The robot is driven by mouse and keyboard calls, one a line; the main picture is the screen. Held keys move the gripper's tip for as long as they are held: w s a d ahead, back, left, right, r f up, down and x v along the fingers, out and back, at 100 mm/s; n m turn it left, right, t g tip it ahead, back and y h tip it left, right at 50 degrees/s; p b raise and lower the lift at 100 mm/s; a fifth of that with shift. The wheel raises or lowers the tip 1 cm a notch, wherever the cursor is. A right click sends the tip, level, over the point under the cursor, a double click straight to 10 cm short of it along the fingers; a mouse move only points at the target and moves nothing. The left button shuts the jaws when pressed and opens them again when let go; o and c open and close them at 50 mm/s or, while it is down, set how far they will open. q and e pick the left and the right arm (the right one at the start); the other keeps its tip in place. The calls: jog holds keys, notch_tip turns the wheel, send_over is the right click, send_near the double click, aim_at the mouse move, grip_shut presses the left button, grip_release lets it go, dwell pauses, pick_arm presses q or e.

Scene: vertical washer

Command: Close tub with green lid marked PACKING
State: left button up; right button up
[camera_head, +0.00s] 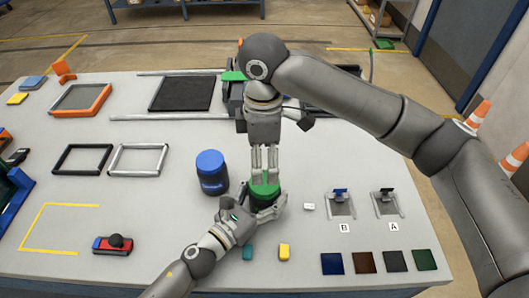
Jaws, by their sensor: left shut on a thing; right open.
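A tub with a green lid (263,187) stands upright near the front middle of the table, and any marking on it cannot be read. The green lid sits on top of the tub, and how tightly it is seated cannot be told. My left gripper (259,207) is shut on the tub from the front left, its fingers low around the body and hiding much of it. My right gripper (265,174) points straight down from above, open, its fingertips at the green lid. Whether they touch the lid is unclear.
A dark blue tub with a blue lid (211,172) stands close on the left. A small white block (309,206) and stands marked B (341,203) and A (386,202) are to the right. A yellow block (284,251) and a teal block (248,253) lie in front.

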aim_at(265, 182)
jog(key=n, duration=0.3)
jog(key=shift+r+n, duration=0.1)
jog(key=shift+n, duration=0.3)
jog(key=n, duration=0.5)
jog(key=shift+r, duration=0.15)
jog(key=n, duration=0.4)
jog(key=shift+r, duration=0.1)
jog(key=n, duration=0.4)
jog(key=shift+r+n, duration=0.15)
jog(key=shift+n, duration=0.15)
jog(key=shift+d+f, duration=0.1)
jog(key=shift+f, duration=3.95)
